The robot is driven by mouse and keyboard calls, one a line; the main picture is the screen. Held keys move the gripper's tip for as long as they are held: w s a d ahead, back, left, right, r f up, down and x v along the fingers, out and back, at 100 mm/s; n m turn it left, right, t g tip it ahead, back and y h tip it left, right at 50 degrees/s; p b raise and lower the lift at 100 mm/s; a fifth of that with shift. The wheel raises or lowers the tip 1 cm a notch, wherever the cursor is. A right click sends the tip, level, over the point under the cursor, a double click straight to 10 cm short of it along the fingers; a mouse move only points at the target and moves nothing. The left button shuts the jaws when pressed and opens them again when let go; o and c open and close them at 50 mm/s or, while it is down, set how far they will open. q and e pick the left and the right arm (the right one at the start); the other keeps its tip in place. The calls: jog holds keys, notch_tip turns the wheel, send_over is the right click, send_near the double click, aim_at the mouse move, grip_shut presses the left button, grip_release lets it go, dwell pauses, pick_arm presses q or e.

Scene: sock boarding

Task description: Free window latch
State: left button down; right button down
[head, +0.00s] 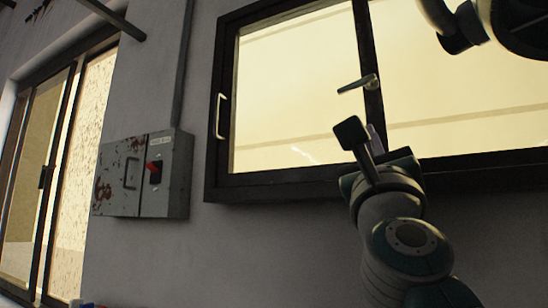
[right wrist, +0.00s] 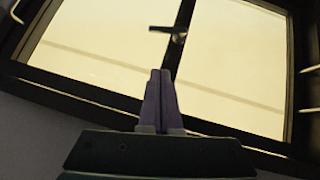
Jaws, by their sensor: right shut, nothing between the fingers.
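The window latch (head: 358,84) is a small dark lever on the window's middle upright, pointing left and slightly down in the head view. It also shows at the top of the right wrist view (right wrist: 166,30). The dark-framed window (head: 290,182) has bright yellowish panes. My right gripper (head: 374,130) is below the latch in the head view. In the right wrist view its two purple-grey fingers (right wrist: 160,73) are together and empty, with a visible gap in the picture between their tips and the latch. My left gripper is not in view.
A pale pull handle (head: 221,116) is on the window's left frame. A grey rusty switch box (head: 120,178) with a red lever (head: 151,166) hangs on the wall to the left. A sliding door (head: 45,180) stands at far left. Dark rounded parts fill the upper right corner.

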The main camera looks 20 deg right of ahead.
jog(key=b+v, duration=0.1)
jog(key=v, duration=0.2)
jog(key=shift+s+a+f, duration=0.15)
jog(key=shift+s, duration=0.1)
dwell(0.4)
